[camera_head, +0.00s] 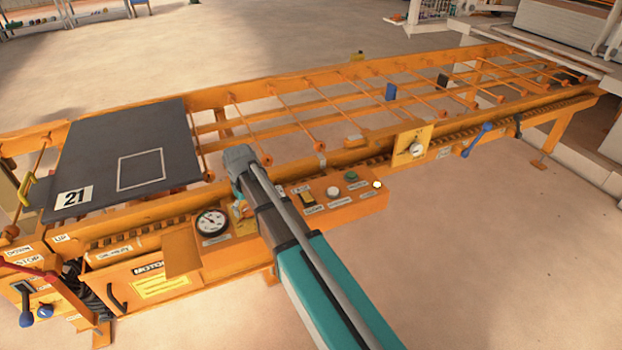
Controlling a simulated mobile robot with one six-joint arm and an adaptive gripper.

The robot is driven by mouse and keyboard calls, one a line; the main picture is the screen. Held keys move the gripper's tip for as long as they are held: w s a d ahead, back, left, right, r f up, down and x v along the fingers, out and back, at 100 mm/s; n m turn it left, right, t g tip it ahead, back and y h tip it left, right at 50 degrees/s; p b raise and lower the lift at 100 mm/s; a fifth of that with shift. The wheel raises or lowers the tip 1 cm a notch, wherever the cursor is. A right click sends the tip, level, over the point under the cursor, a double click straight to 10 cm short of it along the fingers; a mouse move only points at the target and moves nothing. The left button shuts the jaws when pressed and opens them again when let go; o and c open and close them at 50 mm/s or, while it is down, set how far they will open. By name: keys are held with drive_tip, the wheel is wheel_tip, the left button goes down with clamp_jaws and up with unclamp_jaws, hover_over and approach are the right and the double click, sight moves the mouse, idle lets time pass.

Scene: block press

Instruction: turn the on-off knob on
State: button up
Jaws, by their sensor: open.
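My arm reaches in from the lower right, and my gripper (238,185) is over the left part of the orange control panel (345,212), just right of the round gauge (211,222). Its fingers are small and mostly hidden behind the wrist; they look open, with nothing seen in them. I cannot pick out the on-off knob with certainty; part of the panel is hidden behind my arm. To the right of my arm, the panel carries a yellow-and-black switch (307,197), a white button (332,192), a green button (351,176) and a bright lamp-like button (377,184).
A long orange roller conveyor (330,140) runs behind the panel. A dark board (125,150) marked 21 lies on its left end. A yellow plate with a dial (412,146) and a blue-handled lever (477,139) are further right. The floor in front is clear.

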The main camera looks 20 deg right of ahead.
sight(248, 208)
drive_tip(key=n, duration=0.4)
drive_tip(key=shift+r+n, duration=0.2)
drive_tip(key=shift+n, duration=0.3)
wheel_tip(248, 208, up, 14)
drive_tip(key=p, duration=1.4)
drive_tip(key=s+d+r+m+p, duration=0.3)
drive_tip(key=s+d+m+p, duration=0.1)
drive_tip(key=s+d, duration=0.3)
drive_tip(key=s+d+r+m+p, duration=0.3)
drive_tip(key=s+d+m, duration=0.3)
drive_tip(key=s+d, duration=0.2)
drive_tip(key=shift+s+d+r+m+p, duration=0.2)
drive_tip(key=shift+s+r+m+p, duration=0.15)
drive_tip(key=shift+s+r, duration=0.45)
drive_tip(key=shift+s+f, duration=0.1)
drive_tip(key=shift+f, duration=0.1)
drive_tip(key=shift+s+d+r, duration=0.2)
drive_tip(key=shift+s, duration=0.2)
